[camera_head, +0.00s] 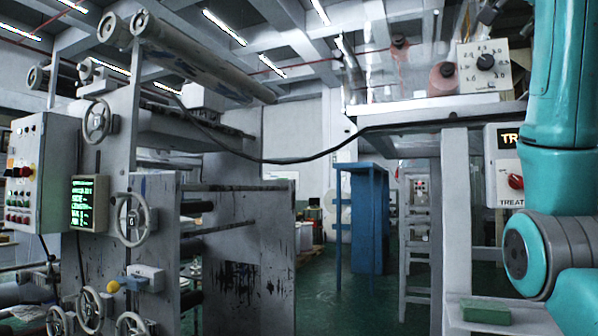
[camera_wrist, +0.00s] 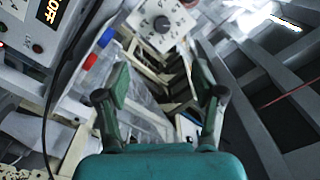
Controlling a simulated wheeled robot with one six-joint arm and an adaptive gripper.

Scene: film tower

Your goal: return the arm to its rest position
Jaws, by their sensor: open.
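My teal arm (camera_head: 568,110) stands at the right edge of the head view, its upper links upright and a grey joint facing the camera. My gripper is outside the head view. In the wrist view my gripper (camera_wrist: 163,88) shows with its two fingers spread wide apart. Nothing is between the fingers, and they touch nothing that I can see. Beyond them, a white panel with a black dial (camera_wrist: 161,25) appears tilted.
A grey roller machine (camera_head: 220,240) with handwheels and a control box (camera_head: 38,175) fills the left. A TREAT panel (camera_head: 508,165) and a dial box (camera_head: 482,66) are close to my arm. A green block (camera_head: 485,310) lies on a ledge below. Green floor is open in the middle.

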